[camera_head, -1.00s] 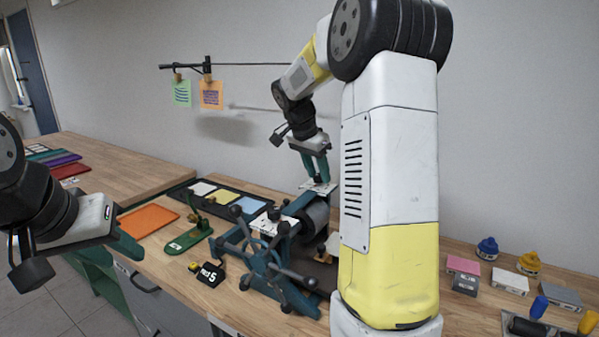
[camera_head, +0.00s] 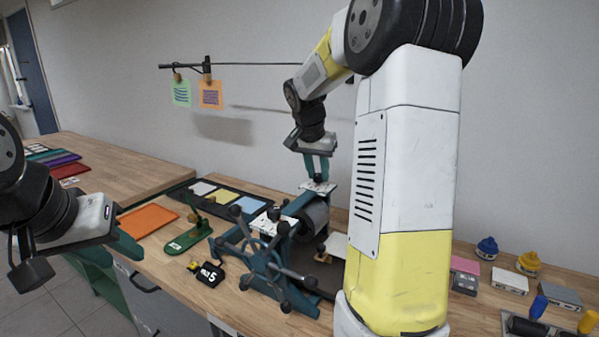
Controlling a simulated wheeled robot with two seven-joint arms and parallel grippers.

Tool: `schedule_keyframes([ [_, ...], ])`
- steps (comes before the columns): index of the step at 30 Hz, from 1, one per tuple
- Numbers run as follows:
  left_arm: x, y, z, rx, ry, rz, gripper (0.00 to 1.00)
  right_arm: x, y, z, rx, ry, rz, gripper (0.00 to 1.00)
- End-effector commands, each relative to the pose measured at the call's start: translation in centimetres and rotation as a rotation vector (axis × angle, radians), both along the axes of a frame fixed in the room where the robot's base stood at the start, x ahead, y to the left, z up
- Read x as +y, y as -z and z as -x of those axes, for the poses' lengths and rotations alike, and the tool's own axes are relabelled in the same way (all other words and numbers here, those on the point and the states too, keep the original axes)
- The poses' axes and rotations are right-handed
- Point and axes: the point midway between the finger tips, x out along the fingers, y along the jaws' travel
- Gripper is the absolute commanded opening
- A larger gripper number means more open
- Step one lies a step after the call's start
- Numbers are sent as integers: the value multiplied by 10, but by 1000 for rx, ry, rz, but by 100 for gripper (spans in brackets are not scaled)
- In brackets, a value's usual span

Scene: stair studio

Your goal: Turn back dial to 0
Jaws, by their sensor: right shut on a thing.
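The press (camera_head: 262,262) is a teal frame with a spoked wheel at its front and a dark roller (camera_head: 314,216). A white dial plate (camera_head: 318,187) sits at its back end with a small dark knob. My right gripper (camera_head: 318,174) points down over this plate, its teal fingers shut on the back dial's knob. The scale marks and pointer are too small to read. A second white dial plate (camera_head: 272,221) is at the near end. My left gripper (camera_head: 128,244) hangs at the left, away from the press; its finger gap does not show clearly.
A black block (camera_head: 209,274) marked 5 and a green stand (camera_head: 190,236) are left of the press. A black tray (camera_head: 222,198) with coloured pads lies behind. An orange sheet (camera_head: 148,219) is at left. My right arm blocks part of the bench.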

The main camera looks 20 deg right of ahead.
Motion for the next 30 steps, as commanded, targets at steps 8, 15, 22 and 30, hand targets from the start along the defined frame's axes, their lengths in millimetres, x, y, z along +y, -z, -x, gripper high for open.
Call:
schedule_keyframes([
  [8,0,0,0,0,0,0,36,-2,0,1,-2,-258,-2,0],
  [15,0,0,0,0,0,0,36,-4,0,2,-3,-484,-2,0],
  [22,0,0,0,0,0,0,36,-5,0,2,-2,-702,-3,0],
  [30,0,0,0,0,0,0,36,-7,0,1,-1,-958,-3,0],
])
